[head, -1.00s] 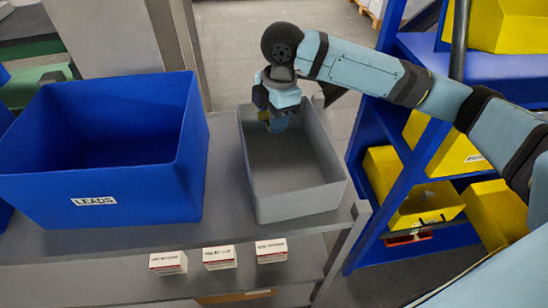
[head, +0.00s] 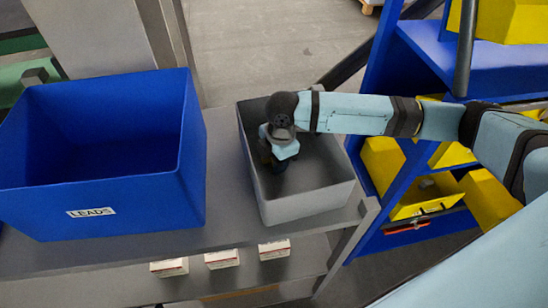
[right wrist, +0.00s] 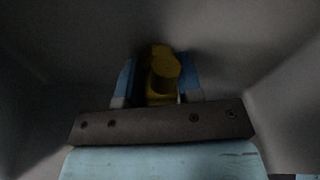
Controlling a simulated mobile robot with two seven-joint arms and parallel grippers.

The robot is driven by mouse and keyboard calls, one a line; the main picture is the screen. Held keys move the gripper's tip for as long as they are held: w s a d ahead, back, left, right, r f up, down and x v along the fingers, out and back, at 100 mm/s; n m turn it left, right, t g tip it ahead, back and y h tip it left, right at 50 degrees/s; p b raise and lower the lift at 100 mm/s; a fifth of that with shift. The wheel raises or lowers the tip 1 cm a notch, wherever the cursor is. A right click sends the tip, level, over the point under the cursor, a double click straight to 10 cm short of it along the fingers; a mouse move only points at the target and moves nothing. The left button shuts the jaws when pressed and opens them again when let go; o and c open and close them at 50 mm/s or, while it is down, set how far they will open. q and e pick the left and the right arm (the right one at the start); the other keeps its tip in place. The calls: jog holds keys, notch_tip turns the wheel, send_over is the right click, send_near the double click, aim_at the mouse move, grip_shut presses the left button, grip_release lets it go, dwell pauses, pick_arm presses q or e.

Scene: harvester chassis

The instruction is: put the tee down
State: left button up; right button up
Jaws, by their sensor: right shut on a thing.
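The tee (right wrist: 164,72) is a yellow piece with a round end. In the right wrist view it sits between the two blue fingers of my right gripper (right wrist: 158,88), which is shut on it. In the head view my right gripper (head: 276,165) reaches down inside the grey bin (head: 310,205). The tee is mostly hidden there by the gripper and wrist. I cannot tell whether the tee touches the bin floor. My left gripper is not in view.
A blue bin (head: 130,210) labelled LEADS stands left of the grey bin on the grey shelf (head: 222,225). Small white boxes (head: 222,259) sit on the level below. A blue rack (head: 385,170) with yellow bins (head: 425,195) stands at the right.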

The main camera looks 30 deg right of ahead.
jog(key=shift+s, duration=0.15)
jog(key=o, duration=0.9)
jog(key=shift+o, duration=0.2)
jog(key=shift+f, duration=0.1)
jog(key=shift+d+r, duration=0.1)
jog(key=shift+r, duration=0.55)
jog(key=r, duration=0.3)
jog(key=r+b, duration=0.1)
jog(key=r, duration=0.3)
jog(key=d+r+b, duration=0.1)
jog(key=r, duration=0.2)
jog(key=shift+r, duration=0.2)
jog(key=shift+d+r, duration=0.15)
jog(key=shift+r, duration=0.2)
